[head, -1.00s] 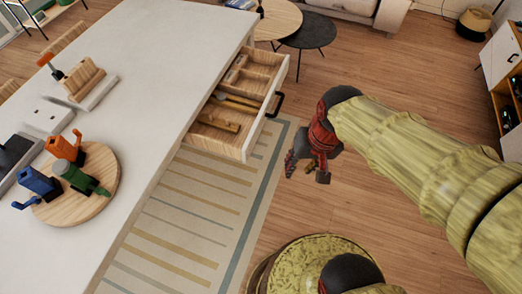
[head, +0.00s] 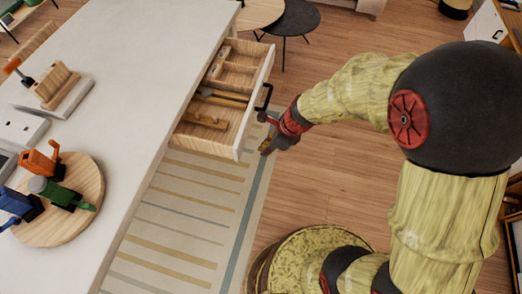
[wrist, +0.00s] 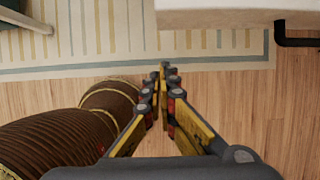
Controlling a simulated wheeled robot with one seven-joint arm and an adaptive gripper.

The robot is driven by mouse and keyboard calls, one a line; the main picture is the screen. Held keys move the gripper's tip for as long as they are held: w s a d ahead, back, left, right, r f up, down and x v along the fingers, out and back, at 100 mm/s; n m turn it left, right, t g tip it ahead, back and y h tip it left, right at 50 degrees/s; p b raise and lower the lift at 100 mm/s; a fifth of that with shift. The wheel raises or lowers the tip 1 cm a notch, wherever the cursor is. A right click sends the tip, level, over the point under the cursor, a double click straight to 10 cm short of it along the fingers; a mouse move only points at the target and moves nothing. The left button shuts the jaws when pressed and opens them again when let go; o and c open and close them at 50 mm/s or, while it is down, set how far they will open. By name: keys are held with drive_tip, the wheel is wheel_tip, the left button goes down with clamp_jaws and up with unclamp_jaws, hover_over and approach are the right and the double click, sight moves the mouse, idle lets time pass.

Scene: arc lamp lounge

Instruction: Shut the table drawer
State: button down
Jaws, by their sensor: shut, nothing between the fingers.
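The table drawer (head: 243,129) stands pulled out from the right side of the white table (head: 150,75). It has a pale front with a black handle (head: 266,98), and wooden compartments with utensils inside. My gripper (head: 266,147) is shut and empty, just right of the drawer front's near end and apart from it in the head view. In the wrist view my gripper (wrist: 164,68) has its fingertips together, below the pale drawer edge (wrist: 225,18). The black handle (wrist: 295,42) shows at the right there.
On the table are a round wooden board (head: 85,190) with several coloured pourer-like items and a wooden block holder (head: 57,85). A striped rug (head: 190,205) lies under the drawer. Round tables (head: 290,18) stand beyond.

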sight(186, 141)
drive_tip(key=w+a+f+b, duration=0.2)
drive_tip(key=a+f+b, duration=0.2)
drive_tip(key=a+f, duration=0.2)
drive_tip(key=shift+x, duration=0.85)
drive_tip(key=shift+w+a+r, duration=0.1)
drive_tip(key=w+a+p, duration=0.2)
drive_tip(key=a+p, duration=0.2)
drive_tip(key=a, duration=0.3)
drive_tip(key=w+a+p, duration=0.3)
drive_tip(key=a+p, duration=0.2)
drive_tip(key=a, duration=0.1)
drive_tip(key=w+a+p, duration=0.2)
drive_tip(key=a+p, duration=0.2)
drive_tip(key=a, duration=0.3)
drive_tip(key=shift+w+a+r+p, duration=0.1)
drive_tip(key=shift+w+a+p, duration=0.15)
drive_tip(key=shift+a+p, duration=0.1)
drive_tip(key=shift+w+a+p, duration=0.3)
drive_tip(key=shift+a+p, duration=0.2)
drive_tip(key=shift+a, duration=0.35)
